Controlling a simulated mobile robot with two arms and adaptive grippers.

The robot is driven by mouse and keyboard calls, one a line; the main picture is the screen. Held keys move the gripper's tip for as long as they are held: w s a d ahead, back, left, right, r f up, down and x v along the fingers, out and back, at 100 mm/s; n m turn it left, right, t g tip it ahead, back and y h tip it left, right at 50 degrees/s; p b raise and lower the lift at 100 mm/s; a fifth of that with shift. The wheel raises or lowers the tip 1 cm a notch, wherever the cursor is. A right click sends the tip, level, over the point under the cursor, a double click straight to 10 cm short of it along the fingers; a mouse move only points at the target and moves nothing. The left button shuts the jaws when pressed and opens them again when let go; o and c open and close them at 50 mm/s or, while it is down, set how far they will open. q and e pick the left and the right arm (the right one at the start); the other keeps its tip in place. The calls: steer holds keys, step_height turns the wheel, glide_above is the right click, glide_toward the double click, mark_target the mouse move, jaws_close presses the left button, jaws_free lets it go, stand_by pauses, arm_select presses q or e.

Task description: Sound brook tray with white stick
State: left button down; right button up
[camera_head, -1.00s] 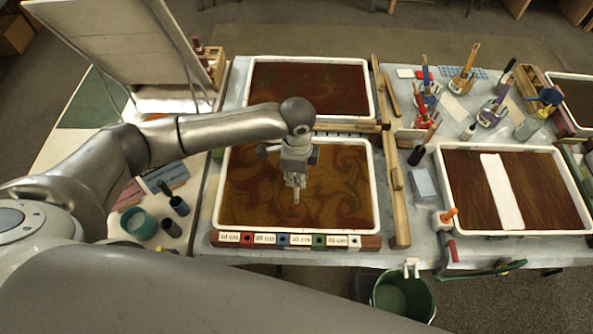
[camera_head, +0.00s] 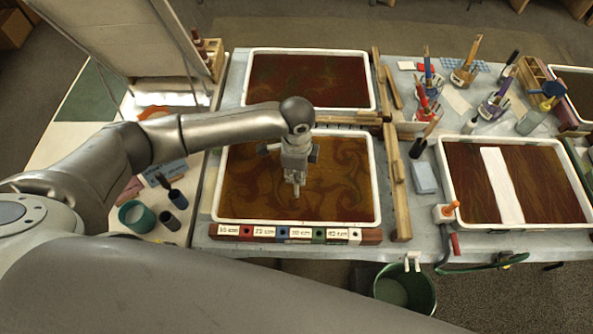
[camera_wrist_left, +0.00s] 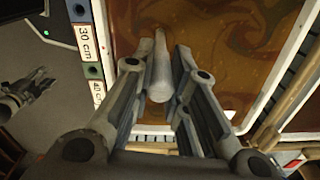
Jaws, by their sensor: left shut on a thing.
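My left gripper (camera_head: 296,182) is over the near left tray (camera_head: 217,200), which holds amber-brown liquid with dark swirls. It is shut on a pale stick (camera_wrist_left: 160,68), which shows between the fingers in the left wrist view and points down toward the liquid. I cannot tell whether its tip touches the liquid or the bottom. A rack (camera_head: 372,236) with length labels and red, blue, green and white marked holes lies along this tray's front edge. My right gripper (camera_wrist_left: 28,92) seems to show small at the left of the left wrist view; its jaws are unclear.
A dark red-brown tray (camera_head: 247,80) lies behind. A right tray (camera_head: 442,180) carries a white strip (camera_head: 502,186). Wooden bars (camera_head: 400,210) stand between. Brush jars (camera_head: 466,76) stand at the back right; a green bucket (camera_head: 425,290) hangs at the front.

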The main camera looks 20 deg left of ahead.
arm_select(q)
steer(key=shift+f, duration=0.75)
stand_by(0.7)
stand_by(0.8)
step_height(320, 180, up, 6)
steer(key=p, duration=0.6)
step_height(320, 180, up, 2)
steer(key=shift+r+p, duration=0.15)
steer(key=shift+p, duration=0.3)
steer(key=shift+r, duration=2.4)
